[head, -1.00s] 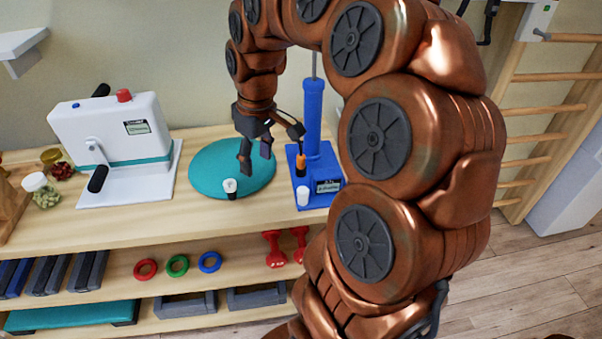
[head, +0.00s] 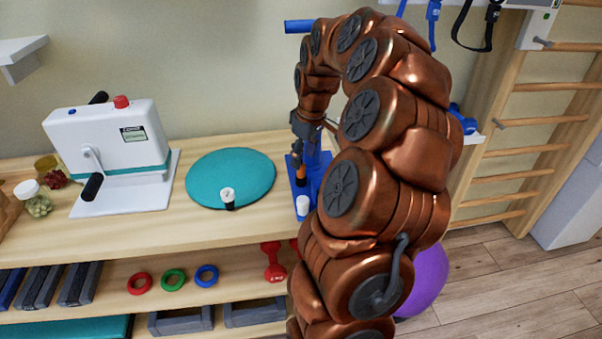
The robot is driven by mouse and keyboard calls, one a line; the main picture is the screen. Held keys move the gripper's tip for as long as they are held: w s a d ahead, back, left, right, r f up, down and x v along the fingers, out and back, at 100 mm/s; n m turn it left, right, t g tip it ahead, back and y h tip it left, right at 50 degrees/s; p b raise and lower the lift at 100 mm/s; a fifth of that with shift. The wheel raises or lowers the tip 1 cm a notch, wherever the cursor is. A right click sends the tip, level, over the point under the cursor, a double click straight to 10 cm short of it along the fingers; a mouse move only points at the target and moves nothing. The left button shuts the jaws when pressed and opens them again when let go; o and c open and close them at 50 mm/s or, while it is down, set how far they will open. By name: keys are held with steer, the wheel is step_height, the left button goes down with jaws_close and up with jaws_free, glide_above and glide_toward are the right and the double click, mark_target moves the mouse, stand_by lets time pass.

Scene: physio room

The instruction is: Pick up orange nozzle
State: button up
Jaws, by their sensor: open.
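The orange nozzle (head: 301,174) stands on the base of the blue pump (head: 318,187), on the wooden bench top. It is small and partly covered by my gripper. My gripper (head: 297,162) is open and points down, with its fingers right at or just above the orange nozzle. I cannot tell whether the fingers touch it or lie around it. A white nozzle (head: 303,205) stands at the front of the same pump base. My arm hides the right part of the pump.
A teal disc (head: 215,170) lies left of the pump, with a white and black piece (head: 228,196) at its front edge. A white press machine (head: 110,140) stands farther left. Red dumbbells (head: 273,262) and coloured rings (head: 173,278) sit on the shelf below.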

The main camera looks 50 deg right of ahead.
mark_target(301, 173)
steer(key=f, duration=0.4)
steer(key=shift+w+a+f+p, duration=0.1)
steer(key=shift+w+p, duration=0.25)
steer(key=shift+c, duration=0.2)
